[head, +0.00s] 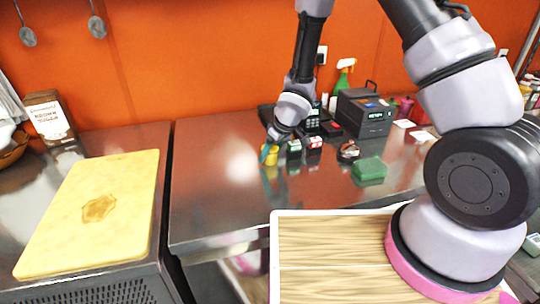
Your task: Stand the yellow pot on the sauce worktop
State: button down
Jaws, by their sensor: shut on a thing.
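My gripper (270,152) is over the left part of the steel worktop (215,200), pointing down. It is shut on the yellow pot (269,174), a small pot that shows just under the fingers. The pot looks upright.
Small boxes (314,143), a round dark dish (348,152) and a green block (369,171) stand right of the pot. A black device (364,116) and a spray bottle (343,76) are behind. A yellow board (90,210) lies on the left counter. Steel left of the pot is clear.

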jog(key=shift+r, duration=0.2)
jog(key=shift+r, duration=4.75)
jog(key=shift+w, duration=0.1)
